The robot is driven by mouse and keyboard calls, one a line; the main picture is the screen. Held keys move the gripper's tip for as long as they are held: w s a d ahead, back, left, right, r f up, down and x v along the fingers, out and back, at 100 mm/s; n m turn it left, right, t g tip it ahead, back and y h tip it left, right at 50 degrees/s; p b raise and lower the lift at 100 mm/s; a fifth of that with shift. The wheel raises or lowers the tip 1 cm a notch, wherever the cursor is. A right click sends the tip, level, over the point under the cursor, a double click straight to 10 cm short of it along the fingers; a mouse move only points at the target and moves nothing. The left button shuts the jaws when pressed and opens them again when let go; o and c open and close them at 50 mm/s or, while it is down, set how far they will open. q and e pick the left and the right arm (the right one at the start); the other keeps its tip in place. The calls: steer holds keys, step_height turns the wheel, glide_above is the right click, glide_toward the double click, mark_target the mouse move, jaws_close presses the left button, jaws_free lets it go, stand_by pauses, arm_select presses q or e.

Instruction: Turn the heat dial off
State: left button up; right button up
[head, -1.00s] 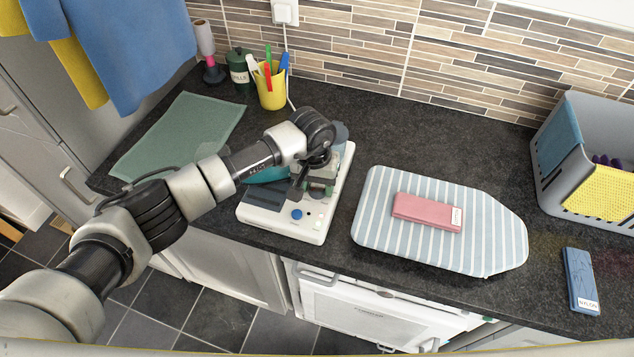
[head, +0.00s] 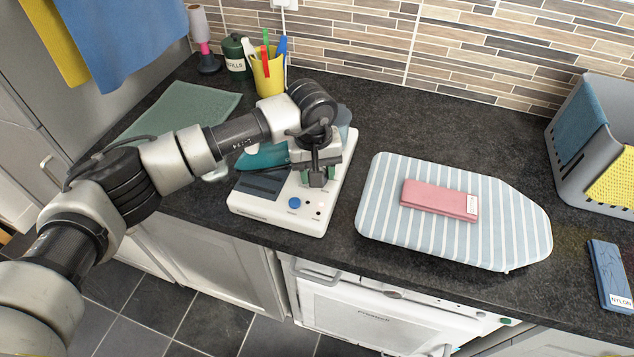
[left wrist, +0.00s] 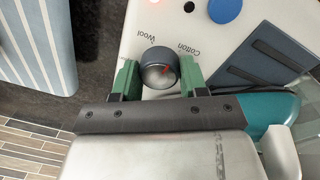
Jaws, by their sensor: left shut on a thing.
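My right gripper is not in view.
A teal iron (head: 265,157) lies on the station behind my left arm. A blue button (head: 294,202) is near the station's front edge. A striped ironing board (head: 375,215) with a pink cloth (head: 440,200) is to the right. A yellow cup (head: 268,78) stands behind.

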arm_select(q)
steer(key=n+b, duration=0.8)
steer(key=shift+f, duration=0.2)
steer(key=n+b, duration=0.2)
steer(key=n, duration=0.1)
steer(key=shift+t, duration=0.3)
steer(key=n+b, duration=0.2)
steer(key=shift+n+y, duration=0.3)
steer(key=shift+n, duration=0.1)
steer(key=n+b, duration=0.2)
steer(key=n, duration=0.1)
steer(key=shift+r+n, duration=0.1)
steer(key=shift+n, duration=0.2)
steer(key=n+b, duration=0.3)
steer(key=n, duration=0.3)
steer(key=shift+s+d+y, duration=0.1)
steer(key=shift+y, duration=0.2)
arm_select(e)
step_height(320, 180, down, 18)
arm_select(q)
steer(key=shift+n, duration=1)
steer(key=shift+r+n+b, duration=0.15)
steer(key=shift+n+b, duration=0.6)
steer(key=shift+n, duration=1.35)
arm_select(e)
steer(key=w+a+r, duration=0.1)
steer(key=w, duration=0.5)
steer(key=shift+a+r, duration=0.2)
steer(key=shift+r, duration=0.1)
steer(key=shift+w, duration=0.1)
